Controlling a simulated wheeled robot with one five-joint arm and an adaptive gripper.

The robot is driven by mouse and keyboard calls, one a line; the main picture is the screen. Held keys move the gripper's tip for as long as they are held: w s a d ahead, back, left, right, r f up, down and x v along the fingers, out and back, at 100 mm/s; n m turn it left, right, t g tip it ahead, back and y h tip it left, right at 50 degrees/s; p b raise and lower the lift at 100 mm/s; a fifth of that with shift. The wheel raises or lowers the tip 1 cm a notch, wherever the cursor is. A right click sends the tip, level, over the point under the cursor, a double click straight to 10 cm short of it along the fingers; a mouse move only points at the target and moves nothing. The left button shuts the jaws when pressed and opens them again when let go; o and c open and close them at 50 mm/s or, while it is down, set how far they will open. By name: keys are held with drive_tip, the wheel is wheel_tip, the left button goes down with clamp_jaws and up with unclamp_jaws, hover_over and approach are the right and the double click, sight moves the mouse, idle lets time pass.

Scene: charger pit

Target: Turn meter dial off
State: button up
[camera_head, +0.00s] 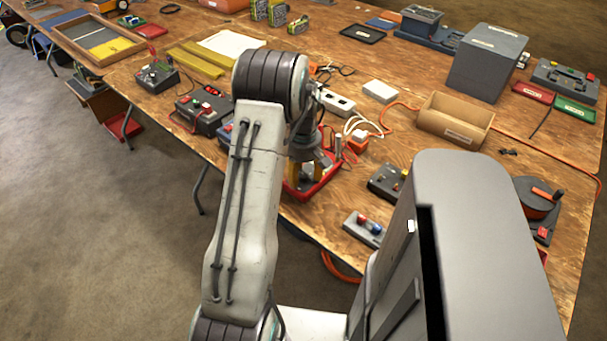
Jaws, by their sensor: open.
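My arm reaches over the wooden workbench, and my gripper (305,174) points down at its end. It is open, with its fingers apart over a red tray-like base (324,184) near the bench's front edge. I cannot tell whether the fingers touch anything. No meter dial can be made out clearly. A blue device (226,131) is partly hidden behind my arm. A dark box with red parts (203,112) stands left of it, and a dark box with small knobs (386,182) lies right of my gripper. I cannot tell which of these is the meter.
A white power strip (337,103), white and orange cables and an open cardboard box (455,121) lie behind my gripper. A small panel with red and blue knobs (363,228) is at the front edge. A large grey box (487,62) stands at the back right.

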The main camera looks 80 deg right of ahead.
sight(304, 173)
wheel_tip(304, 173, up, 12)
idle(0.6)
drive_tip(key=shift+f, duration=0.1)
idle(0.7)
drive_tip(key=a+f+m, duration=0.1)
drive_tip(key=m, duration=0.1)
drive_tip(key=a+f+m, duration=0.1)
drive_tip(key=m, duration=0.2)
drive_tip(key=a+f+m, duration=0.1)
drive_tip(key=f+m, duration=0.1)
drive_tip(key=m, duration=0.1)
drive_tip(key=shift+w+a+f+y, duration=0.1)
drive_tip(key=shift+a+y, duration=0.15)
drive_tip(key=shift+y, duration=0.15)
drive_tip(key=w+a+r+n+t+p, duration=0.1)
drive_tip(key=w+a+r+n, duration=0.3)
drive_tip(key=a, duration=1)
drive_tip(key=w+a+r+n+t+p, duration=0.1)
drive_tip(key=w+a+r+n, duration=0.4)
drive_tip(key=a, duration=0.9)
drive_tip(key=w+a+r+n+t+p, duration=0.1)
drive_tip(key=w+a+r+n+p, duration=0.2)
drive_tip(key=w+a, duration=0.8)
drive_tip(key=shift+w+a+r+n+h+p, duration=0.15)
drive_tip(key=shift+a+r+n+h+p, duration=0.25)
drive_tip(key=shift+a+r+n, duration=1.45)
drive_tip(key=shift+d+r+m, duration=0.35)
drive_tip(key=shift+r+m, duration=0.2)
drive_tip(key=shift+m, duration=0.2)
